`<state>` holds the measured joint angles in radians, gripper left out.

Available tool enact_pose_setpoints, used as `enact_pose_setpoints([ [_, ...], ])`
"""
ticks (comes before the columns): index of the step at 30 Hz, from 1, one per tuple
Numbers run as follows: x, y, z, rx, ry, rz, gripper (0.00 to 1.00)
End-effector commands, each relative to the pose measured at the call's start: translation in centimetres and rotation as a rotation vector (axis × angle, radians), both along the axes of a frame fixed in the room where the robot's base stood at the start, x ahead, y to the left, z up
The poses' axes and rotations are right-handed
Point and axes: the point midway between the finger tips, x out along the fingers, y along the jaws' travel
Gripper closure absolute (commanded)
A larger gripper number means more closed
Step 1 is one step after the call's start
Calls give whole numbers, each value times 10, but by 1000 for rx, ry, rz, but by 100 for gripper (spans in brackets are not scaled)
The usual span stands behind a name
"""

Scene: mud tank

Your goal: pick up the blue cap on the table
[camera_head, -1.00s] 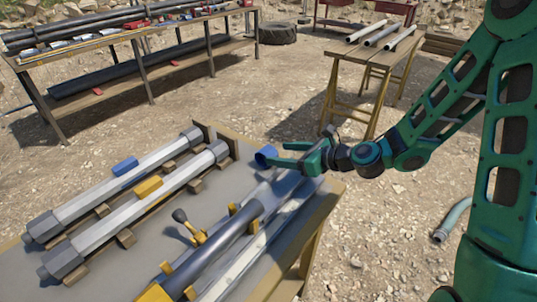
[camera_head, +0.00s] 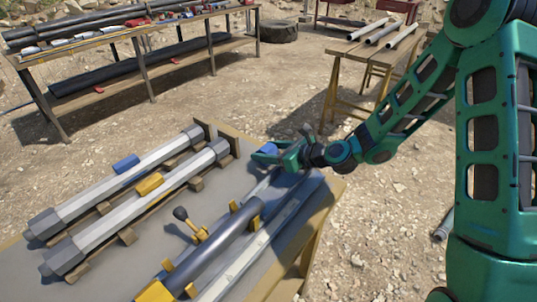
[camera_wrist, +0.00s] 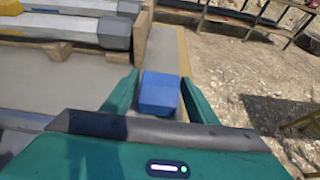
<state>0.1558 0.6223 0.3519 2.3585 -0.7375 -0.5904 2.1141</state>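The blue cap (camera_head: 269,148) is at the far right end of the near table, partly hidden by my gripper (camera_head: 270,157). In the wrist view the blue cap (camera_wrist: 159,94) lies between the two green fingers (camera_wrist: 159,98), with a finger close along each side. The fingers are spread apart. Whether they touch the cap's sides is hard to tell.
Two grey bars (camera_head: 110,192) lie on wooden blocks to the left, with a blue piece (camera_head: 126,163) and a yellow piece (camera_head: 149,184) on them. A dark pipe (camera_head: 222,238) and a small lever (camera_head: 188,222) are in front. Open gravel lies to the right.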

Motion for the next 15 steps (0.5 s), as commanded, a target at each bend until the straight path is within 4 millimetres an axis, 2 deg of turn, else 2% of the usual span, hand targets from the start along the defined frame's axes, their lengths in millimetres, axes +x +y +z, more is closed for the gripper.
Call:
enact_pose_setpoints([
  [1,0,0,0,0,0,0,61],
  [4,0,0,0,0,0,0,83],
  [15,0,0,2,0,-1,0,83],
])
